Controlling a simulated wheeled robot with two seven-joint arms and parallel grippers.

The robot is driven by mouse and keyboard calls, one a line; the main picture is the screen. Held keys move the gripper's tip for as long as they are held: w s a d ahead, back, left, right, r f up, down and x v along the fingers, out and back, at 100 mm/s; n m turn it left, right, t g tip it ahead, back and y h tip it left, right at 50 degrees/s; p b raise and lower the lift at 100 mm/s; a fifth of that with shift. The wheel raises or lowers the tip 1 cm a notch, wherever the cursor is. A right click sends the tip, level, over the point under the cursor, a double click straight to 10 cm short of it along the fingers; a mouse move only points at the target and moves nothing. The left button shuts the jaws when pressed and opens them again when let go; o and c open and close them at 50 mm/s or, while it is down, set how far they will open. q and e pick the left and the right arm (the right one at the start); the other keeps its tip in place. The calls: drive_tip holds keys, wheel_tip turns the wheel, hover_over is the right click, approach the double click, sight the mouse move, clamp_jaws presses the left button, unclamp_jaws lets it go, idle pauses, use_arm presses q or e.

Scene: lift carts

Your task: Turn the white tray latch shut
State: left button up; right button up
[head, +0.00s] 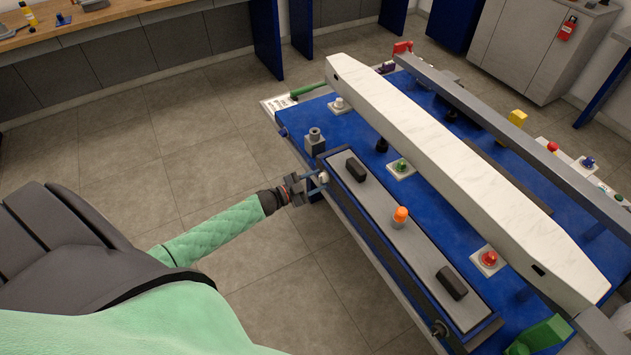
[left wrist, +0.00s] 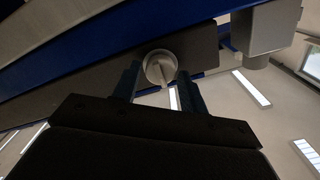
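The white tray latch (head: 323,177) is a small round knob on the near left end of the long grey tray (head: 375,195). In the left wrist view the latch (left wrist: 160,67) is a pale disc with a raised bar standing nearly upright, slightly tilted. My left gripper (head: 315,183) is level with the latch. In the left wrist view the left gripper (left wrist: 158,88) is open, with one finger on each side of the disc's lower part. I cannot tell whether the fingers touch it. My right gripper is out of view.
The tray lies on a blue cart deck (head: 305,135) and carries black handles and an orange knob (head: 400,215). A second, darker round knob (head: 440,328) is at the tray's near right end. A long white beam (head: 450,165) spans the deck. Floor left of the cart is clear.

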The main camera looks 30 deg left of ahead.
use_arm(q)
drive_tip(key=shift+o, duration=0.9)
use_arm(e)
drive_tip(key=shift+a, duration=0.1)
use_arm(q)
drive_tip(key=shift+s+a+f+b, duration=0.1)
drive_tip(key=shift+s+a+b, duration=0.2)
drive_tip(key=shift+s, duration=0.15)
drive_tip(key=b+v, duration=0.2)
drive_tip(key=v, duration=0.4)
drive_tip(key=shift+s+a+b, duration=0.15)
drive_tip(key=shift+s+b, duration=0.15)
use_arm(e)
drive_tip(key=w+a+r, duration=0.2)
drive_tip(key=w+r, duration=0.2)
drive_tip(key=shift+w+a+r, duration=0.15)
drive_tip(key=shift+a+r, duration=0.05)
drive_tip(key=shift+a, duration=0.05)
